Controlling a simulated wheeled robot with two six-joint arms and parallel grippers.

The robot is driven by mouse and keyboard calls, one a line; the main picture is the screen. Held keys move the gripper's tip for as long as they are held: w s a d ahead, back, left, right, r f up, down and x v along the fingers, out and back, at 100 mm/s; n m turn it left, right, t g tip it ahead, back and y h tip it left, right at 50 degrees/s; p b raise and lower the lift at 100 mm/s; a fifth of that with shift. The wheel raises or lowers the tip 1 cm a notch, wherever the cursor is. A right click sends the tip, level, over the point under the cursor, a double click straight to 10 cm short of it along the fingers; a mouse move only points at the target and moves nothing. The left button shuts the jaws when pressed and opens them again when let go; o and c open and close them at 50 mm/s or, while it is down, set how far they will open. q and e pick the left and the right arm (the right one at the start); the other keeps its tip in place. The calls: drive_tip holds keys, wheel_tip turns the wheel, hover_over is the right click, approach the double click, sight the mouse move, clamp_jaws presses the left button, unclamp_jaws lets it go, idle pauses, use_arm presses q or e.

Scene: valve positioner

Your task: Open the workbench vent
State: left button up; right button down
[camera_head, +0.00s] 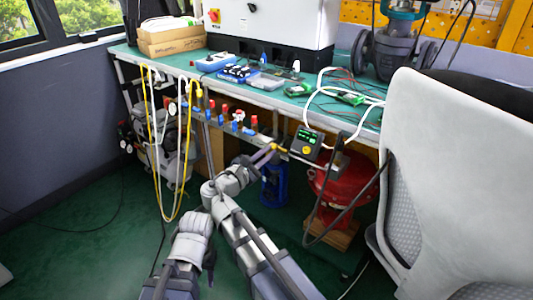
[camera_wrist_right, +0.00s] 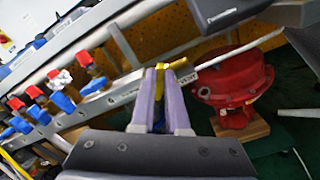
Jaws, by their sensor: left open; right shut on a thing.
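A yellow valve handle (camera_head: 278,147) sits on the rail under the front edge of the workbench. It also shows in the right wrist view (camera_wrist_right: 163,66), beside a small white tag (camera_wrist_right: 184,78) whose lettering looks like "VENT". My right gripper (camera_head: 270,151) reaches up to this handle. Its two purple fingers (camera_wrist_right: 160,74) are shut on the yellow handle, and the fingertips hide part of it. My left gripper (camera_head: 192,238) is low in front of the bench, left of my right arm and away from the valve. Its fingers are hard to make out.
Several red and blue valves (camera_wrist_right: 60,85) line the rail to the left. A small box with a display (camera_head: 306,144) hangs right of the handle. A red actuator (camera_head: 342,190) stands below, right. Yellow hoses (camera_head: 168,213) hang at the left. A chair (camera_head: 440,170) blocks the right.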

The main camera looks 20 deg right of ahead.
drive_tip(key=m, duration=0.5)
drive_tip(key=shift+s+d+f+m, duration=0.1)
drive_tip(key=shift+s+f+m, duration=0.1)
drive_tip(key=shift+f+m, duration=0.1)
use_arm(q)
drive_tip(key=shift+f+b, duration=0.45)
drive_tip(key=shift+f, duration=0.05)
use_arm(e)
drive_tip(key=m, duration=0.5)
drive_tip(key=shift+s+f+m, duration=0.1)
drive_tip(key=shift+f+m, duration=0.15)
drive_tip(key=shift+m, duration=0.35)
drive_tip(key=c, duration=0.9)
unclamp_jaws()
